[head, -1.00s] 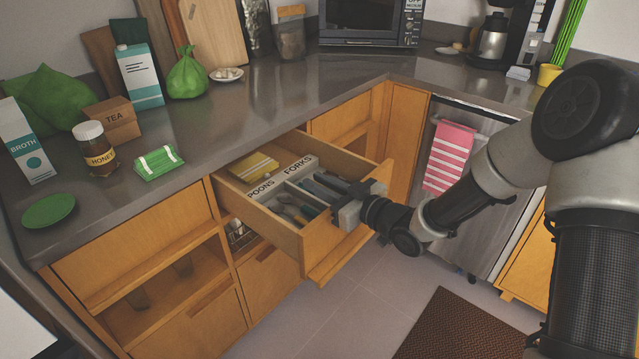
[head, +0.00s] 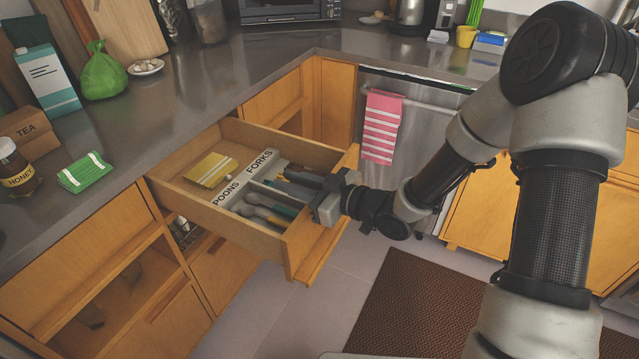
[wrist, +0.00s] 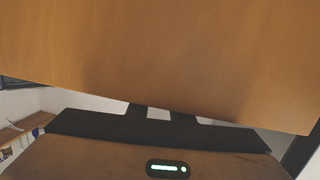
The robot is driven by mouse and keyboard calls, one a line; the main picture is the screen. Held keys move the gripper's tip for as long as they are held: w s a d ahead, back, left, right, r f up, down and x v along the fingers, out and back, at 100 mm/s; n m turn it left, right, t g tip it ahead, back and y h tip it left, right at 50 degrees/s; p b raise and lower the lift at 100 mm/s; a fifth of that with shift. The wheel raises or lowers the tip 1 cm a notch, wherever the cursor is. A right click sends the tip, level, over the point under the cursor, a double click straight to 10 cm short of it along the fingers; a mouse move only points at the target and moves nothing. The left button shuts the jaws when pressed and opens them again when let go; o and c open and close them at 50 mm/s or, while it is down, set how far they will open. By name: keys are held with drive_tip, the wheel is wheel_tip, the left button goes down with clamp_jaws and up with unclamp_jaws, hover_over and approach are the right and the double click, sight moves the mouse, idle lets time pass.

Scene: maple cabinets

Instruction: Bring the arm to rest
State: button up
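My arm reaches in from the right in the head view. My gripper (head: 322,186) is at the front edge of the open drawer (head: 235,212), over its right part. Dark finger-like bars reach over the drawer front toward the cutlery, but whether the fingers are apart or closed on the edge is unclear. In the wrist view a wooden panel (wrist: 160,50) fills the top, close to my gripper, and hides most of what lies beyond.
The drawer holds a yellow packet (head: 211,170), labelled compartments and cutlery (head: 262,212). A dishwasher with a striped towel (head: 382,127) stands behind my arm. A brown mat (head: 415,305) lies on the floor. The counter holds a tea box (head: 30,133) and green packet (head: 85,172).

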drive_tip(key=v, duration=0.4)
drive_tip(key=p+v, duration=0.1)
drive_tip(key=v, duration=0.3)
drive_tip(key=shift+s+a+f, duration=0.15)
drive_tip(key=shift+s+f, duration=0.05)
drive_tip(key=shift+s, duration=0.1)
drive_tip(key=w+d+r+m+t+h+p, duration=0.1)
drive_tip(key=w+d+r+h, duration=0.15)
drive_tip(key=w, duration=0.25)
drive_tip(key=w+d+r+t+h+p, duration=0.1)
drive_tip(key=w+d+r+h, duration=0.1)
drive_tip(key=w+d+h, duration=0.2)
drive_tip(key=d+r+m+h, duration=0.3)
drive_tip(key=d+r+h, duration=0.2)
drive_tip(key=d, duration=0.4)
drive_tip(key=s+d+r+m+g+h+b, duration=0.1)
drive_tip(key=s+d+r+m+h, duration=0.15)
drive_tip(key=s, duration=0.45)
drive_tip(key=s+d+r+m+h, duration=0.2)
drive_tip(key=s+d+r+m, duration=0.2)
drive_tip(key=s, duration=0.3)
drive_tip(key=s+a+r+m+g+y+p, duration=0.1)
drive_tip(key=s+a+r+m+g+y, duration=0.15)
drive_tip(key=s, duration=1.05)
wheel_tip(320, 180, up, 20)
drive_tip(key=p, duration=2.1)
drive_tip(key=shift+a+h, duration=0.35)
